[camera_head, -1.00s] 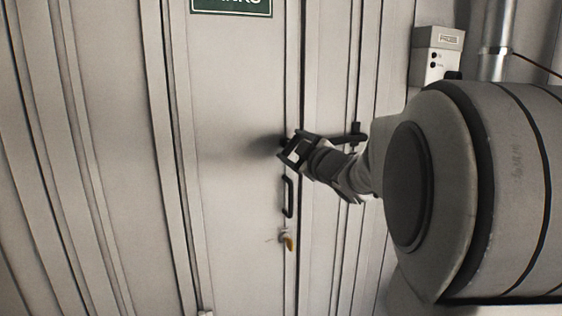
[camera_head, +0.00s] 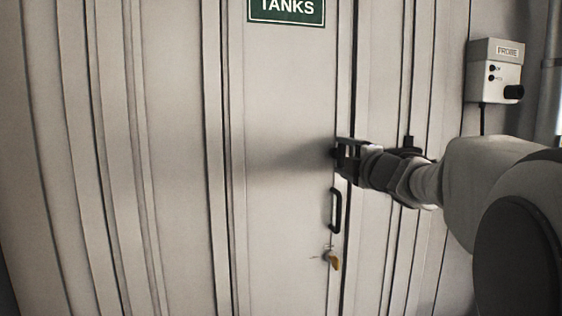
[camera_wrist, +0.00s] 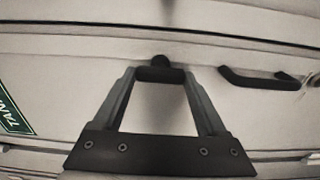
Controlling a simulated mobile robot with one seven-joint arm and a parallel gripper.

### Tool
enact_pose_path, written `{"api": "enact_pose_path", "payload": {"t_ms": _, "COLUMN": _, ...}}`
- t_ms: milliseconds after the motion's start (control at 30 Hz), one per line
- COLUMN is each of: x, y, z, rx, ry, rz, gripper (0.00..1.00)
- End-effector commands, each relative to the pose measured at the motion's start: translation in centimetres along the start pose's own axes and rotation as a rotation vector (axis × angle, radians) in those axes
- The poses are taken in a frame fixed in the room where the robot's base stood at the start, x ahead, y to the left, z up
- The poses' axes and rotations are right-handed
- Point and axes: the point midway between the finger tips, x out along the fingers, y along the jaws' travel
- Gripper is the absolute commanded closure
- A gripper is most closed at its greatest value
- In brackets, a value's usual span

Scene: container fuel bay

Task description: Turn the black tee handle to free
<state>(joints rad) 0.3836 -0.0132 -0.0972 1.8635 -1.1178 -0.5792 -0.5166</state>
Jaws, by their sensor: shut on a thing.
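The black tee handle (camera_wrist: 160,62) is near the middle of the wrist view, on the pale cabinet door (camera_head: 285,225). Its crossbar lies between the two fingertips of my gripper (camera_wrist: 157,77), which are shut on it. In the head view my gripper (camera_head: 342,157) reaches in from the right to the door's right edge. There its fingers hide most of the tee handle, so its exact angle cannot be told.
A black pull handle (camera_head: 335,210) is just below my gripper, with a yellowish tagged key or lock (camera_head: 334,261) under it. A green TANKS sign (camera_head: 287,10) is above. A grey PROBE box (camera_head: 495,70) hangs at the right.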

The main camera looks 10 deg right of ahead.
Motion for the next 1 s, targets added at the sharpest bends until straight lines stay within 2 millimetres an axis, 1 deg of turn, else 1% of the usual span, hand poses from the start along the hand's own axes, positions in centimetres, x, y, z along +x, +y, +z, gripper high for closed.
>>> {"api": "enact_pose_path", "payload": {"t_ms": 567, "x": 0.01, "y": 0.16, "z": -0.05, "rx": -0.031, "ry": 0.002, "rz": 0.003, "gripper": 0.81}}
{"api": "enact_pose_path", "payload": {"t_ms": 600, "x": 0.01, "y": 0.16, "z": -0.05, "rx": -0.031, "ry": 0.002, "rz": 0.003, "gripper": 0.18}}
{"api": "enact_pose_path", "payload": {"t_ms": 667, "x": 0.01, "y": 0.14, "z": -0.05, "rx": -0.030, "ry": 0.001, "rz": 0.002, "gripper": 0.07}}
{"api": "enact_pose_path", "payload": {"t_ms": 700, "x": 0.01, "y": 0.12, "z": -0.05, "rx": -0.029, "ry": 0.001, "rz": 0.002, "gripper": 0.00}}
{"api": "enact_pose_path", "payload": {"t_ms": 1000, "x": 0.02, "y": 0.02, "z": -0.03, "rx": -0.027, "ry": 0.001, "rz": 0.001, "gripper": 0.00}}
